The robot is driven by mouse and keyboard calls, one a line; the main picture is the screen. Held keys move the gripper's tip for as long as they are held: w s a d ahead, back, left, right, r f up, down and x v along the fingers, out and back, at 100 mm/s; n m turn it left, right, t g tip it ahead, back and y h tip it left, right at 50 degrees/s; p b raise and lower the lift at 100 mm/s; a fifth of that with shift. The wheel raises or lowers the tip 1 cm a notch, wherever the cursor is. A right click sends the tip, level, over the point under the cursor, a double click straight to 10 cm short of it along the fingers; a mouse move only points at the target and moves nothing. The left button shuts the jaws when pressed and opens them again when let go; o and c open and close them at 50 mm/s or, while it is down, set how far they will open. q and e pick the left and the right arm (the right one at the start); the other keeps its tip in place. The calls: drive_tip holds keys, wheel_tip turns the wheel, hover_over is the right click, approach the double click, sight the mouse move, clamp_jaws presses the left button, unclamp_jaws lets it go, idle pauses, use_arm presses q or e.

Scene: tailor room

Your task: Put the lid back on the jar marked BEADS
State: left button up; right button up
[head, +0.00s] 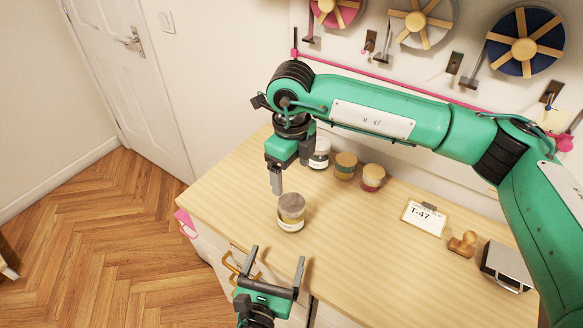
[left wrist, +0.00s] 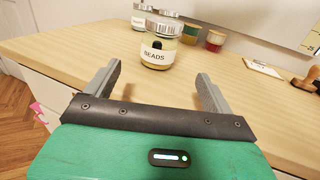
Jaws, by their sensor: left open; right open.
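The jar marked BEADS (head: 291,223) stands upright near the front left of the wooden counter. In the left wrist view the jar (left wrist: 157,57) shows its label, and the grey metal lid (left wrist: 164,24) sits on its mouth. The lid (head: 291,202) also shows on top in the head view; I cannot tell how tightly it sits. My right gripper (head: 289,172) is open, pointing down, just above and behind the jar, apart from it. My left gripper (head: 277,258) is open and empty in front of the counter's edge, facing the jar.
Behind stand a jar with a pale lid (head: 319,155), a green-banded jar (head: 345,167) and a red-banded jar (head: 372,178). A T-47 clipboard (head: 424,217), a wooden stamp (head: 463,244) and a grey box (head: 507,266) lie right. The counter's middle is clear.

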use_arm(q)
drive_tip(key=shift+v, duration=0.8)
